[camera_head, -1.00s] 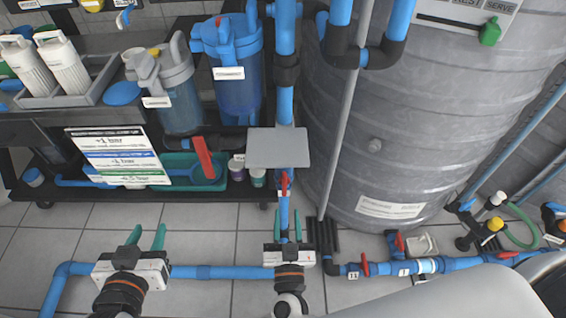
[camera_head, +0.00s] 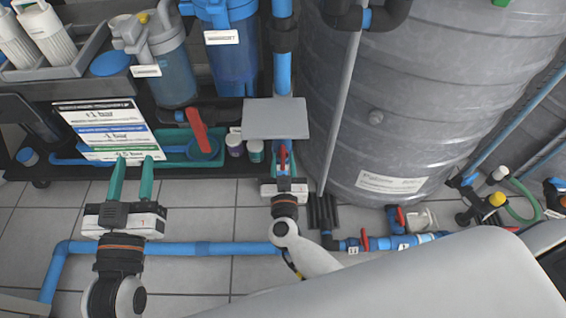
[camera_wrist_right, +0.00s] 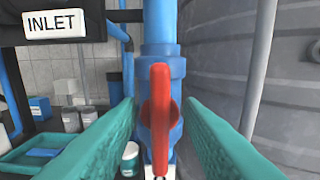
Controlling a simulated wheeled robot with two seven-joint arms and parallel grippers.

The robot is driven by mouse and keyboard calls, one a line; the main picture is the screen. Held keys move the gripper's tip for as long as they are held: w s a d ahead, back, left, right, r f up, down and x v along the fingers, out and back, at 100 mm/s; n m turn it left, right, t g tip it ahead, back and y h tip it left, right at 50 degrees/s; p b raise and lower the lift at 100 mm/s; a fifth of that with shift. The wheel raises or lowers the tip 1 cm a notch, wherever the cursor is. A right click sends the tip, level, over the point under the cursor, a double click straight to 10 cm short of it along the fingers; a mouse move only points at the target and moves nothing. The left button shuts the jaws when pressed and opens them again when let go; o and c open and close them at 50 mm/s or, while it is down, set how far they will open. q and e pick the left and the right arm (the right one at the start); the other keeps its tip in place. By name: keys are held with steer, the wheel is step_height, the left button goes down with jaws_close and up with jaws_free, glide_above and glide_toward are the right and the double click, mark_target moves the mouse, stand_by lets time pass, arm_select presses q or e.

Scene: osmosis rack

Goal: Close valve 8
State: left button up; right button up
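A red valve handle (camera_head: 283,157) sits on the vertical blue pipe below a grey plate. In the right wrist view the red handle (camera_wrist_right: 160,120) stands upright, in line with the pipe, on a blue valve body (camera_wrist_right: 175,75). My right gripper (camera_head: 284,180) is open, with one green finger on each side of the handle and gaps visible. A white tag under the handle is mostly cut off, and I cannot read a number 8. My left gripper (camera_head: 134,160) is open and empty in front of the pressure sign.
A grey plate (camera_head: 276,118) juts out just above the handle. A large grey tank (camera_head: 400,110) stands to the right. A teal tray (camera_head: 170,147) lies left of the pipe. A blue floor pipe (camera_head: 215,248) and another red handle (camera_head: 365,240) are lower down.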

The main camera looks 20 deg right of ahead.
arm_select(q)
steer(key=shift+r, duration=0.3)
arm_select(e)
steer(key=shift+w, duration=0.25)
jaws_close()
